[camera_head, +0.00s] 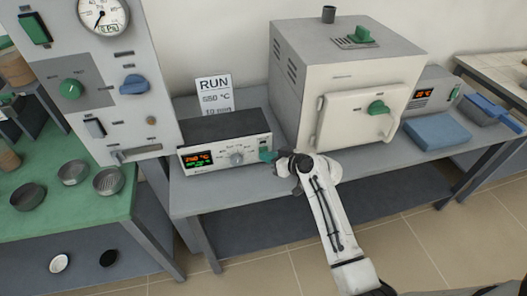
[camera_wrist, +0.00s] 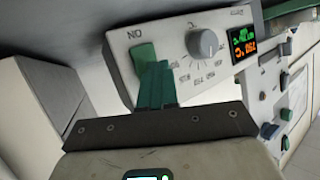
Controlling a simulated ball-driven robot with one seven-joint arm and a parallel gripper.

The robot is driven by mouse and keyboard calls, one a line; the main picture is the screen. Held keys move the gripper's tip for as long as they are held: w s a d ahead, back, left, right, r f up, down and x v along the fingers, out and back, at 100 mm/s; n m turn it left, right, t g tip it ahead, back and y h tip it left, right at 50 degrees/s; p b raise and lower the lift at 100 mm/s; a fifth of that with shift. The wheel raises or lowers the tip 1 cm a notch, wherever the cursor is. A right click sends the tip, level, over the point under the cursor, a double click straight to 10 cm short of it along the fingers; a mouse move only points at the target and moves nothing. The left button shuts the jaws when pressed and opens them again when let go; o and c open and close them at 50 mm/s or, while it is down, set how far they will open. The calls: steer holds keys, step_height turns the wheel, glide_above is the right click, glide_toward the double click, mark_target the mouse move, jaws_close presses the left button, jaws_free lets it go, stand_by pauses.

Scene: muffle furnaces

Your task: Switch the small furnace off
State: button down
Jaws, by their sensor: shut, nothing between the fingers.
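The control box (camera_head: 208,160) stands on the grey bench, left of the cream furnace (camera_head: 345,85). Its lit display (camera_head: 197,159) shows green and orange digits, and a grey knob (camera_head: 237,158) sits beside it. My gripper (camera_head: 267,156) is at the right end of the box's front, its fingers shut and empty. In the wrist view the panel appears upside down, with the knob (camera_wrist: 204,43) and the lit display (camera_wrist: 243,42). My green fingers (camera_wrist: 157,86) reach to the panel close to the "ON" mark.
A "RUN" sign (camera_head: 214,92) stands behind the box. A second controller (camera_head: 432,91) with an orange display, a blue cloth (camera_head: 437,131) and a blue dustpan-like thing (camera_head: 495,112) are at the right. A tall grey panel (camera_head: 120,75) rises at the left.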

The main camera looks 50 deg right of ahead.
steer(key=shift+s, duration=0.1)
stand_by(0.3)
steer(key=shift+s+a+f, duration=0.1)
steer(key=shift+s+a, duration=0.3)
steer(key=shift+s, duration=0.1)
steer(key=shift+s+a+f+p, duration=0.15)
steer(key=shift+s+a, duration=0.3)
steer(key=shift+s, duration=0.25)
steer(key=shift+s+a+p, duration=0.1)
steer(key=shift+s+a, duration=0.4)
steer(key=shift+s, duration=0.15)
steer(key=shift+s+a+f+p, duration=0.15)
steer(key=shift+s+a, duration=0.3)
steer(key=shift+s, duration=0.25)
